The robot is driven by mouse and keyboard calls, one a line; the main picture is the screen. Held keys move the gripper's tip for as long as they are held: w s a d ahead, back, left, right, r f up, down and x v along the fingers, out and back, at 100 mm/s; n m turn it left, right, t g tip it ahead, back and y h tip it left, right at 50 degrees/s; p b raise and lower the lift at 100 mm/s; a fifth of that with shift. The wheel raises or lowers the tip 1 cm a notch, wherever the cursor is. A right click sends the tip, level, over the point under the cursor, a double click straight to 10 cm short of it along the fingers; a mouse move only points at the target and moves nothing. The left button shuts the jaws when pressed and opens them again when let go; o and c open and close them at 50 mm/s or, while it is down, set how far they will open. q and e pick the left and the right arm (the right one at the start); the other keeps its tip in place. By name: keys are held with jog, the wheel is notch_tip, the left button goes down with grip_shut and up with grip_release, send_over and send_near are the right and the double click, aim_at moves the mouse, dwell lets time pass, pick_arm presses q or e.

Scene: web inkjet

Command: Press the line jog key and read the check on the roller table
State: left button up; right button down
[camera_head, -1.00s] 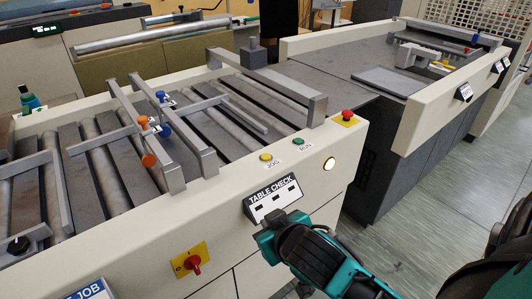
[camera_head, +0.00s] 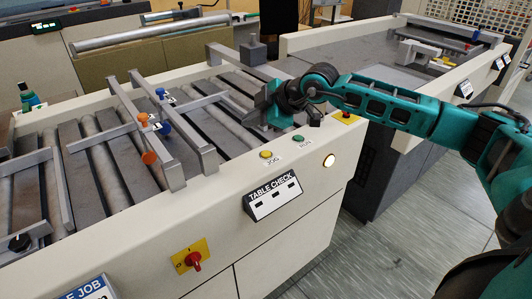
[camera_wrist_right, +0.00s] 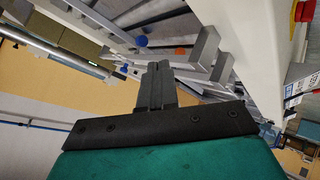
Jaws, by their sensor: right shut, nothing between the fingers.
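The yellow JOG key (camera_head: 266,154) sits on the front ledge of the roller table (camera_head: 110,228), left of the green RUN key (camera_head: 298,139). The TABLE CHECK panel (camera_head: 273,198) is on the front face below, with several small dark windows; I see no lit mark in them. My right gripper (camera_head: 250,119) is above the rollers just behind the JOG key, apart from it. In the right wrist view its fingers (camera_wrist_right: 155,88) are together and empty. My left gripper is not in view.
A red button (camera_head: 346,116) on a yellow plate and a lit round lamp (camera_head: 329,161) are near the table's right end. A red rotary switch (camera_head: 194,260) is on the front. Metal bars with orange (camera_head: 149,158) and blue knobs cross the rollers.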

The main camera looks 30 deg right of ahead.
jog(key=d+h, duration=0.1)
jog(key=d, duration=0.1)
jog(key=d+m+h, duration=0.1)
jog(key=d, duration=0.1)
jog(key=shift+w+d+r, duration=0.1)
jog(key=shift+d+r, duration=0.05)
jog(key=shift+d, duration=0.2)
send_over(268, 155)
notch_tip(268, 155, down, 5)
jog(key=shift+f+b, duration=0.1)
jog(key=shift+b, duration=0.35)
notch_tip(268, 155, down, 3)
jog(key=shift+b, duration=1.15)
jog(key=shift+f+b, duration=0.35)
dwell(0.3)
jog(key=shift+f+b, duration=0.4)
jog(key=shift+b, duration=0.15)
